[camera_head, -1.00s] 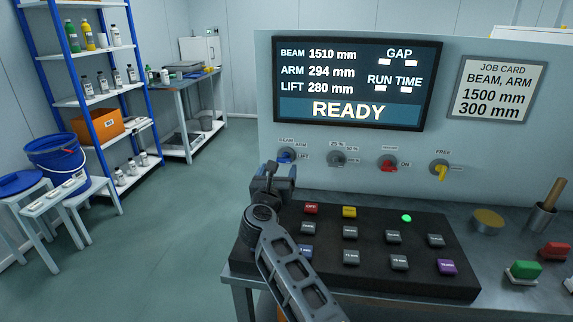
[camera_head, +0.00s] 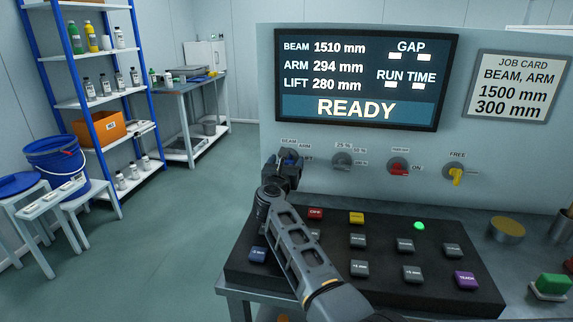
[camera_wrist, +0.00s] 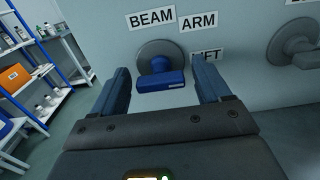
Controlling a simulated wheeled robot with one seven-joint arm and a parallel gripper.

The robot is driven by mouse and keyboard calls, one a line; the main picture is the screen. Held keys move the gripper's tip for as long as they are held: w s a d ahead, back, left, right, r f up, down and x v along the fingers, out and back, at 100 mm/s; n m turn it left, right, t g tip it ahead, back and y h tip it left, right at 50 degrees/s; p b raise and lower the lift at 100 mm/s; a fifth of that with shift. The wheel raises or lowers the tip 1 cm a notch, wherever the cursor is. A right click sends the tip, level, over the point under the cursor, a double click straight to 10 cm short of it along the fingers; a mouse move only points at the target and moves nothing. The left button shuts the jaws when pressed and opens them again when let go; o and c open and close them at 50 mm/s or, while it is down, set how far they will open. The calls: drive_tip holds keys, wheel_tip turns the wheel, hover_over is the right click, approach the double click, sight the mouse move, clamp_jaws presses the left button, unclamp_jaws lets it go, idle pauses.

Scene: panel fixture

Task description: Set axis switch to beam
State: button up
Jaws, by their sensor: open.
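The axis switch (camera_wrist: 160,80) is a blue bar handle on a round grey dial, with BEAM, ARM and LIFT labels around it in the wrist view. The handle lies roughly crosswise, its small white mark at the right end, towards the LIFT side. My gripper (camera_wrist: 163,76) is open, with one finger left and one right of the handle, and gaps on both sides. The right finger partly covers the LIFT label. In the head view my gripper (camera_head: 284,170) is in front of the switch and hides most of it.
The display (camera_head: 365,80) reads BEAM 1510, ARM 294, LIFT 280 and READY. The job card (camera_head: 513,87) names BEAM, ARM, 1500 and 300 mm. Grey (camera_head: 342,161), red (camera_head: 399,167) and yellow (camera_head: 456,174) switches sit to the right. A button console (camera_head: 440,275) lies below my arm.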

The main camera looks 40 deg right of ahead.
drive_tip(key=c, duration=1)
drive_tip(key=shift+c, duration=0.2)
drive_tip(key=n+p, duration=0.2)
drive_tip(key=n, duration=0.2)
drive_tip(key=shift+r+p, duration=0.1)
drive_tip(key=shift+p, duration=0.3)
drive_tip(key=n+p, duration=0.3)
drive_tip(key=n, duration=0.2)
drive_tip(key=n+p, duration=0.2)
drive_tip(key=n, duration=0.3)
drive_tip(key=shift+n+p, duration=0.65)
drive_tip(key=shift+n, duration=1.35)
